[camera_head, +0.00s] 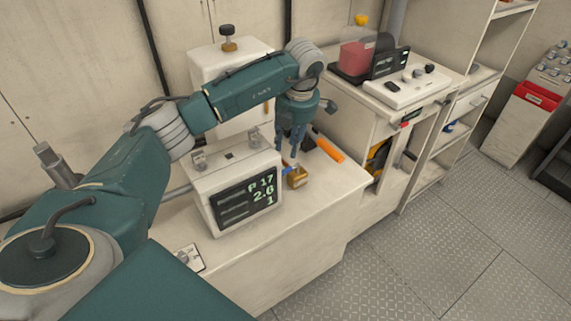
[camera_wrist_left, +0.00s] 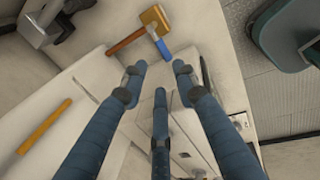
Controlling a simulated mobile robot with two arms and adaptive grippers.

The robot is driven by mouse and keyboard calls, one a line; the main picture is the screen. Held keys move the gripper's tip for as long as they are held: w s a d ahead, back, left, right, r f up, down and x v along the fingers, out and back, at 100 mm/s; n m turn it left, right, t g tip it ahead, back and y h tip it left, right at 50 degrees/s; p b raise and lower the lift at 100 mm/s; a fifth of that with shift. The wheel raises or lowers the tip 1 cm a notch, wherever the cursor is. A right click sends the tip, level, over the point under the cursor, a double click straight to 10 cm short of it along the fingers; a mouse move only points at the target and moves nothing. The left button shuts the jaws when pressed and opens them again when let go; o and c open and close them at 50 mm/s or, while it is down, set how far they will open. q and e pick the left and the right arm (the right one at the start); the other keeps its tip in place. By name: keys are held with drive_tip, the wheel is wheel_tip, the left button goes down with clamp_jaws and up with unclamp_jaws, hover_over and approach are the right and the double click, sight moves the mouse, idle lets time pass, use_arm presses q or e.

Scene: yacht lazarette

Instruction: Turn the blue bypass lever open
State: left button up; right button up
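The blue bypass lever (camera_wrist_left: 158,45) is a short blue handle beside a brass valve block (camera_wrist_left: 154,19) in the left wrist view. A brown-orange bar (camera_wrist_left: 126,41) also runs out from the block. In the head view the brass block (camera_head: 298,178) sits on the white counter, with a bit of the blue lever (camera_head: 286,170) at its left. My left gripper (camera_head: 291,154) points down just above and behind the valve. Its three blue fingers (camera_wrist_left: 160,78) are spread and empty, with the lever just beyond their tips. My right gripper is not in view.
A white box with a digital display (camera_head: 247,203) stands left of the valve. An orange-handled tool (camera_head: 328,149) lies to the right. The counter's front (camera_head: 310,208) is clear. A red container (camera_head: 356,55) and a white panel (camera_head: 410,85) stand farther back.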

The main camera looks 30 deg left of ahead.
sight(286, 169)
use_arm(q)
drive_tip(key=p+x, duration=0.1)
drive_tip(key=x, duration=0.9)
drive_tip(key=shift+d+f+p, duration=0.1)
drive_tip(key=shift+d+p, duration=0.05)
drive_tip(key=shift+p, duration=0.25)
clamp_jaws()
